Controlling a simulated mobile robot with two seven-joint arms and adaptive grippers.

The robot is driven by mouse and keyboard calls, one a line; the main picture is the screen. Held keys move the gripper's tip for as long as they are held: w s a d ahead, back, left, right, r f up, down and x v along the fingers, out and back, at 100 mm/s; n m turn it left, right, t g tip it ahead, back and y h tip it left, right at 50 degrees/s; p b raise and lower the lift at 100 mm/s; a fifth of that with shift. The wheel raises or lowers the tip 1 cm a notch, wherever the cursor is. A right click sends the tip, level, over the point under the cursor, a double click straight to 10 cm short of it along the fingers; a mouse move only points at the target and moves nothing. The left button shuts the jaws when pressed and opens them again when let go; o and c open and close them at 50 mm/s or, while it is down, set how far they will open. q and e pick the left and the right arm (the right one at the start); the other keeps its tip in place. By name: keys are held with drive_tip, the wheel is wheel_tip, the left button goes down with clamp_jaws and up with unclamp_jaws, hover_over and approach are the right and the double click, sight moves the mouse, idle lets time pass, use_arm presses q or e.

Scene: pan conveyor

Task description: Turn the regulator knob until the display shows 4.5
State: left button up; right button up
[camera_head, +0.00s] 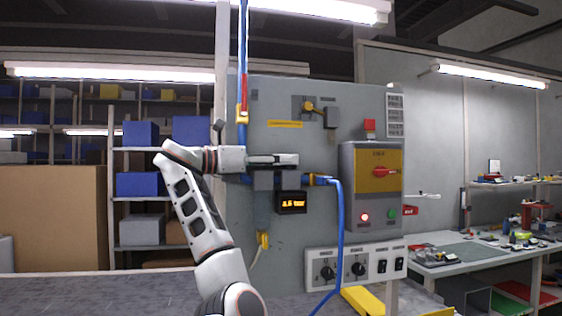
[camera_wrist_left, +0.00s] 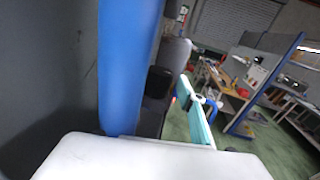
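A grey regulator (camera_head: 263,207) hangs on the panel with its display (camera_head: 291,202) at its right. The display has small glowing orange characters; the first digit is too blurred to read surely. My left gripper (camera_head: 280,160) lies level across the regulator's top, where the knob is hidden behind it. Whether the fingers are closed on the knob cannot be seen. In the left wrist view a pale smooth part fills the bottom and the blue pipe (camera_wrist_left: 126,70) stands close by; no knob shows there. My right gripper is not in view.
The grey panel (camera_head: 285,95) carries a yellow switch box (camera_head: 378,162) with a red knob, plus lower dials (camera_head: 358,269). A blue hose (camera_head: 340,235) loops down right of the display. The vertical blue pipe (camera_head: 242,50) runs above my gripper. Shelves stand left, a workbench right.

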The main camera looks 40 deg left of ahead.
use_arm(q)
drive_tip(key=shift+a, duration=0.15)
drive_tip(key=v, duration=0.8)
drive_tip(key=shift+c, duration=0.2)
